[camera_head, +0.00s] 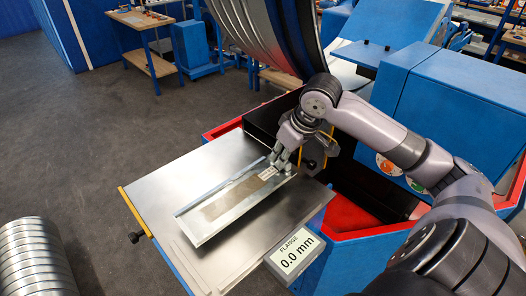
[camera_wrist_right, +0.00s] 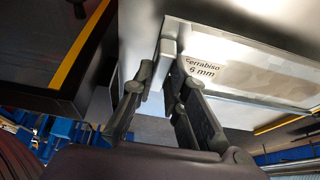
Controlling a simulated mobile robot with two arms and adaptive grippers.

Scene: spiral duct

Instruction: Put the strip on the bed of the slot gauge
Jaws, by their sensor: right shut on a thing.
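A long metal strip (camera_head: 222,226) with a dull brown band along its middle and a white label at its far end lies over a broad bare metal plate (camera_head: 155,195), which looks like the bed of the slot gauge. I cannot tell whether the strip rests flat or is held just above it. My right gripper (camera_head: 281,166) is at the strip's far end, shut on its edge. In the right wrist view, the fingers (camera_wrist_right: 163,78) pinch a pale grey edge beside the label reading "Ferrabiso 6 mm" (camera_wrist_right: 201,68). My left gripper is not in view.
A display (camera_head: 294,253) at the plate's front corner reads "FLANGE 0.0 mm". A yellow edge and dark knob (camera_head: 134,237) are at the plate's left. A blue machine housing (camera_head: 455,100) stands right, a large ribbed duct (camera_head: 262,35) above.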

